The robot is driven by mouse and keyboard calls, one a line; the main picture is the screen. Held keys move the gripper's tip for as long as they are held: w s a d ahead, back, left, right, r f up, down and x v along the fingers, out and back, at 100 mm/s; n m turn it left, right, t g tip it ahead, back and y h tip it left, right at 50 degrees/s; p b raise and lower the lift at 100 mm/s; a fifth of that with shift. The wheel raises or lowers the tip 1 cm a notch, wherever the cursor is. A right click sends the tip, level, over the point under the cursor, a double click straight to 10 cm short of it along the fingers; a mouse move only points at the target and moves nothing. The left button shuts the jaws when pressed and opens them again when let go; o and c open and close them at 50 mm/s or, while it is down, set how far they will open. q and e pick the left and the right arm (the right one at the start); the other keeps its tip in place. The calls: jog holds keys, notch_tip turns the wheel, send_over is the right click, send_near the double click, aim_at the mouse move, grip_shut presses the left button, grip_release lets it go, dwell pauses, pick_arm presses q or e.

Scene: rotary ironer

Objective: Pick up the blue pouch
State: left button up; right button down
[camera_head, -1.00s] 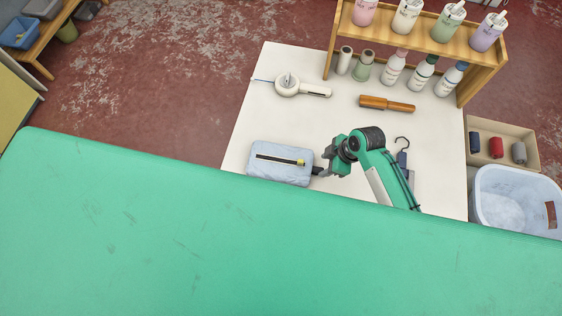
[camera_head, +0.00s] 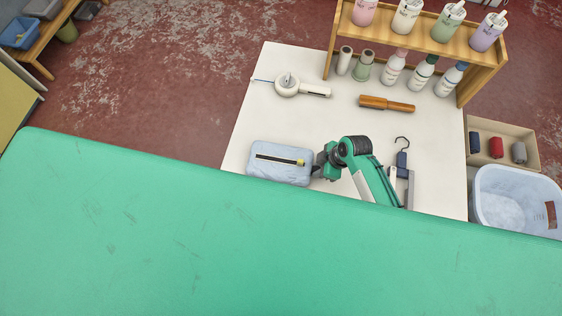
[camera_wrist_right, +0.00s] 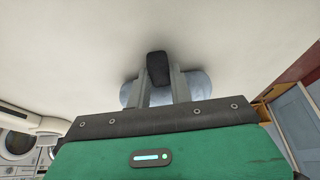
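The blue pouch (camera_head: 280,163) lies on the white table (camera_head: 238,130), just beyond the edge of the green surface. It has a dark zip strip with a yellow end on top. My right gripper (camera_head: 319,168) is at the pouch's right end, low over the table. In the right wrist view, its two grey fingers (camera_wrist_right: 160,88) stand apart with a dark tab (camera_wrist_right: 157,68) between them. The pouch (camera_wrist_right: 196,84) shows behind and beside the fingers. I cannot tell whether the fingers touch the tab. My left gripper is not in view.
The green padded surface (camera_head: 150,240) fills the foreground. A hook-topped device (camera_head: 402,160) lies right of my arm. A bottle shelf (camera_head: 420,42) stands at the back. The table's middle is clear.

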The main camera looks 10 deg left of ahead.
jog(key=shift+r, duration=0.1)
notch_tip(320, 180, up, 10)
dwell(0.6)
notch_tip(320, 180, down, 7)
jog(key=shift+f, duration=0.1)
dwell(0.3)
jog(key=shift+f, duration=0.1)
jog(key=shift+f, duration=1.35)
jog(key=c, duration=1.5)
grip_release()
